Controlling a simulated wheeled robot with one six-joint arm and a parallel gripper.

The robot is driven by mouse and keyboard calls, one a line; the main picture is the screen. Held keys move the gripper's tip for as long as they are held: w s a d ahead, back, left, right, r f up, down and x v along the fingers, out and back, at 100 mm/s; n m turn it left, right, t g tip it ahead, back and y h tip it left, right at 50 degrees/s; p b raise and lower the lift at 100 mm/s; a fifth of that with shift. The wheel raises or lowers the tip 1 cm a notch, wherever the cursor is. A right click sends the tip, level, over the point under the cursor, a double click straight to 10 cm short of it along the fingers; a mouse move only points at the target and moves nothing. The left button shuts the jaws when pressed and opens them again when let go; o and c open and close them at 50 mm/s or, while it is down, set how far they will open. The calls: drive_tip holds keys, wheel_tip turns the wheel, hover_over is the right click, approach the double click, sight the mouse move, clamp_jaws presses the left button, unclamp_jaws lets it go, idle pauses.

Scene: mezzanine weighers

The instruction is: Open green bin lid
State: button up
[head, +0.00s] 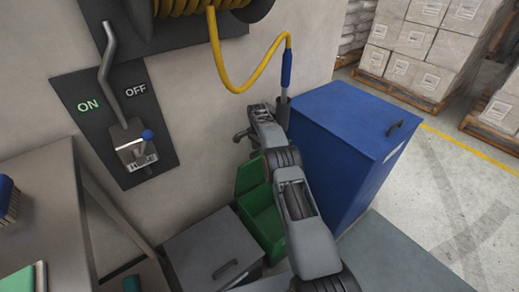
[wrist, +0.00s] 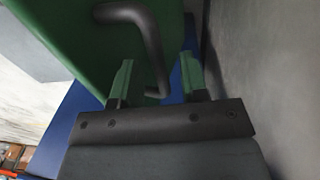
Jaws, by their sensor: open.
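The green bin (head: 262,222) stands against the wall, left of the blue bin. Its green lid (head: 249,176) shows as a panel tilted up at the wall side, partly hidden by my arm. In the wrist view the green lid (wrist: 75,35) fills the upper left, with a dark bent handle (wrist: 150,35) on it. My gripper (wrist: 157,78) is open, its two green-tipped fingers either side of the handle's lower end. I cannot tell whether they touch it. In the head view my arm hides much of this area.
A blue bin (head: 345,145) with a dark handle stands close on the right. A grey lidded box (head: 212,258) is at the front left. A wall lever (head: 108,65) and a yellow hose (head: 222,70) are near. Open floor lies at the right.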

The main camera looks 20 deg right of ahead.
wheel_tip(320, 180, up, 13)
drive_tip(key=w+p, duration=0.1)
drive_tip(key=p, duration=0.9)
drive_tip(key=shift+a+f, duration=0.15)
drive_tip(key=shift+a, duration=0.05)
